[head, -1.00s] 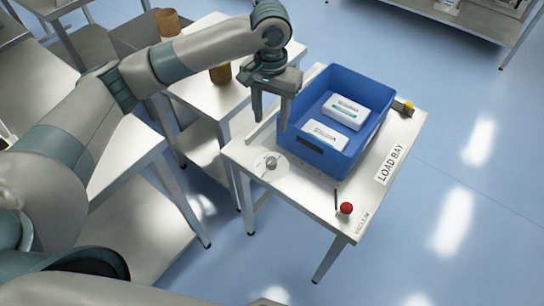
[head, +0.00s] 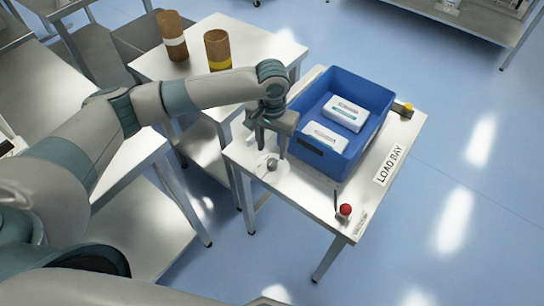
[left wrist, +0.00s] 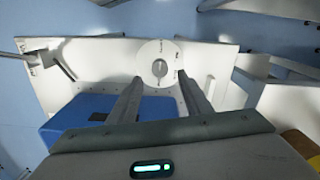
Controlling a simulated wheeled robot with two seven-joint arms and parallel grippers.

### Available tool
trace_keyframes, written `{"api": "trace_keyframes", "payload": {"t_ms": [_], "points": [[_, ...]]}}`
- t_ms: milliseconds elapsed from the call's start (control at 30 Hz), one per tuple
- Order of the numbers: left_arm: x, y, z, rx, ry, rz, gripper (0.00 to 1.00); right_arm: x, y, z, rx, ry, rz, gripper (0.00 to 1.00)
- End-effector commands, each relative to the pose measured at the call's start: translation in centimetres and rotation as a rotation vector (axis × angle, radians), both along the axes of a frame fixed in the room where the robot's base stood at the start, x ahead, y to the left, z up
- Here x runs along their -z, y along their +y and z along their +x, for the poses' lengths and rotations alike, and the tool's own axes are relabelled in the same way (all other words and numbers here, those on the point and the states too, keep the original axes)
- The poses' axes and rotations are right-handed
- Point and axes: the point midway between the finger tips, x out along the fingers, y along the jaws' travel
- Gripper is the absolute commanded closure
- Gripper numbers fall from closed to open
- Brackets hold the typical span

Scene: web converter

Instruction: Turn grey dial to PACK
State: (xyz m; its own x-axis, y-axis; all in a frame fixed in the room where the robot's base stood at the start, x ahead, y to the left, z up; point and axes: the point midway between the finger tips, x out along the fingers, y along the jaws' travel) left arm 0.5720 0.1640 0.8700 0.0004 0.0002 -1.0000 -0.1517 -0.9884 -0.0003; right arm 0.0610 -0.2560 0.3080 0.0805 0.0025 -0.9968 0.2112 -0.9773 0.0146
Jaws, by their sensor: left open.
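The grey dial (head: 271,165) sits on a pale round plate (head: 262,171) at the near left corner of the LOAD BAY table (head: 310,199). In the left wrist view the dial (left wrist: 160,68) shows a pointer line, and the plate (left wrist: 150,53) carries small lettering too small to read. My left gripper (head: 270,151) is open, its fingers pointing down over the dial. In the wrist view the left gripper's fingertips (left wrist: 160,77) lie on either side of the dial, apart from it. I cannot tell the exact height gap. My right gripper is not in view.
A blue crate (head: 378,88) with two white packs (head: 347,113) stands close to the right of the gripper. A red knob (head: 345,210) and a lever are at the table's front. Brown cylinders (head: 217,49) stand on the table behind my arm.

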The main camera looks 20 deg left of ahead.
Motion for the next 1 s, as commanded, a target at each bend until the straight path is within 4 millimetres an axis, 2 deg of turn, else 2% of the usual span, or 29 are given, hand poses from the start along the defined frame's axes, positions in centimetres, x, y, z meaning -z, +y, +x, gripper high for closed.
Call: {"api": "trace_keyframes", "payload": {"t_ms": [200, 400, 833, 1000], "points": [[3.6, 0.1, -0.1, -0.001, 0.003, 0.001, 0.55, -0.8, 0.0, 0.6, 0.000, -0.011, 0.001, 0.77], [5.6, 0.0, 0.0, 0.000, 0.001, 0.000, 0.55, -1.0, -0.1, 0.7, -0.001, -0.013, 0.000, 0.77], [6.3, 0.0, 0.0, 0.000, 0.000, 0.000, 0.55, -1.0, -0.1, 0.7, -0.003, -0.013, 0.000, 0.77], [6.3, 0.0, 0.0, 0.000, 0.000, 0.000, 0.96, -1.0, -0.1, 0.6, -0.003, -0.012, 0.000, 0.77]]}}
